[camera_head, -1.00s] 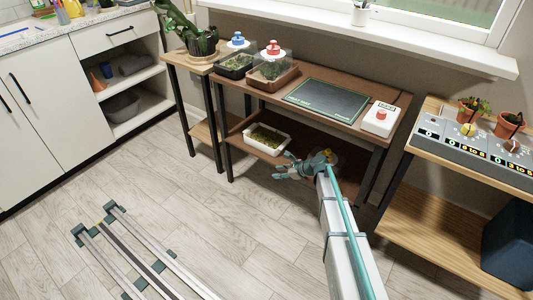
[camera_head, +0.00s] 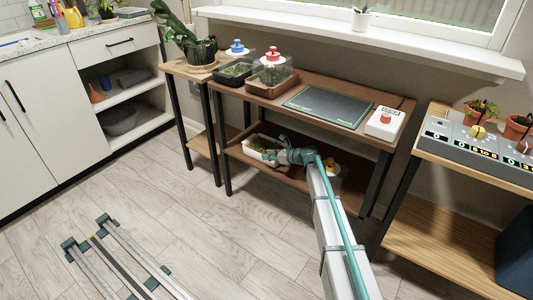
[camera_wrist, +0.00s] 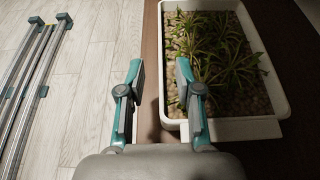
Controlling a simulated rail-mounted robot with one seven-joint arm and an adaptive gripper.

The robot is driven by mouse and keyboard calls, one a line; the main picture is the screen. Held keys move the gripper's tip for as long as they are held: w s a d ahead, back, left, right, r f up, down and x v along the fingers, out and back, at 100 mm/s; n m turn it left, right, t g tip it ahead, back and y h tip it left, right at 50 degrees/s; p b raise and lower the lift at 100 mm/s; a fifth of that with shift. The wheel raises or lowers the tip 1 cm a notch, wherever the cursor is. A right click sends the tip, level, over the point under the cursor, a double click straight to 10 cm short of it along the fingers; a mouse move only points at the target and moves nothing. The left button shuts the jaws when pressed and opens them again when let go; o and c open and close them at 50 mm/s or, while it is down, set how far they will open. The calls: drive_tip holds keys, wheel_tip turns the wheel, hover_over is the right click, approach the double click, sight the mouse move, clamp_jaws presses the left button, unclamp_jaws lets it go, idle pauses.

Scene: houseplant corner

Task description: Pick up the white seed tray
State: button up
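The white seed tray (camera_head: 251,155) sits on the lower shelf of the brown bench, at its left end. It holds brown pebbly filling and green leafy plants, and fills the right half of the wrist view (camera_wrist: 240,130). My gripper (camera_head: 271,157) is at the tray's right part in the head view and hides some of it. In the wrist view my gripper (camera_wrist: 159,70) is open, with nothing held. One finger is outside the tray's left wall and the other overlaps its inside, so the wall shows between them. Whether the fingertips are below the rim is unclear.
On the bench top stand a blue-knobbed covered tray (camera_head: 236,68), a red-knobbed covered tray (camera_head: 272,72), a dark mat (camera_head: 327,107) and a white box with a red button (camera_head: 384,124). A yellowish object (camera_head: 332,168) is behind my arm on the lower shelf.

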drive_tip(key=b+x, duration=0.2)
drive_tip(key=x, duration=0.3)
drive_tip(key=shift+w+r, duration=0.1)
drive_tip(key=shift+r, duration=0.15)
drive_tip(key=shift+c, duration=0.3)
clamp_jaws()
